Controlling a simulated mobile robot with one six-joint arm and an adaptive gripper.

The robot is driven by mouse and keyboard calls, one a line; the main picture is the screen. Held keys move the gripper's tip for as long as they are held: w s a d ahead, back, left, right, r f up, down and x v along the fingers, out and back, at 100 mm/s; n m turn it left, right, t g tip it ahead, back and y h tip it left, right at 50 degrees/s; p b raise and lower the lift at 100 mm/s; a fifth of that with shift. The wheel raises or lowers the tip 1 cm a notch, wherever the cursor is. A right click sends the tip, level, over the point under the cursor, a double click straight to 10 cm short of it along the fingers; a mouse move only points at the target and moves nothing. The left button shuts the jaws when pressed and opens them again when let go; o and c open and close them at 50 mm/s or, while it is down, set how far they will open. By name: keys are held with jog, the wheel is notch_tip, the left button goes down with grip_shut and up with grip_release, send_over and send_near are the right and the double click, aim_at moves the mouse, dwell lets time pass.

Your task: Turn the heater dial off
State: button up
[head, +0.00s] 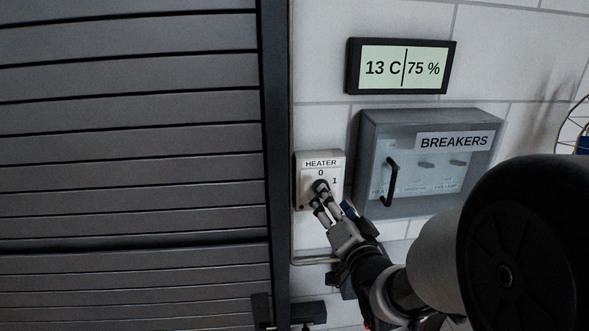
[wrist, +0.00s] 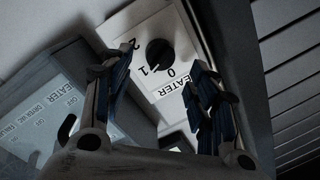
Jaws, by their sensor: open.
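The white heater box (head: 307,193) is on the tiled wall, with a "HEATER" label and marks 0 and 1 visible in the head view. Its round black dial (wrist: 160,53) shows clearly in the wrist view, beside marks 0, 1 and 2. My gripper (head: 319,195) is open in front of the box, partly hiding the dial in the head view. In the wrist view my gripper's fingers (wrist: 162,60) stand on either side of the dial, with visible gaps; the dial lies beyond the fingertips.
A grey breaker box (head: 371,130) with a clear front and black handle (head: 390,182) is close on the right. A display (head: 401,67) reading 13 C and 75 % hangs above. A dark slatted shutter (head: 130,130) with a frame stands close on the left.

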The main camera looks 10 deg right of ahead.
jog(key=w, duration=0.4)
jog(key=shift+w+a, duration=0.3)
jog(key=shift+w, duration=0.1)
jog(key=c, duration=1.1)
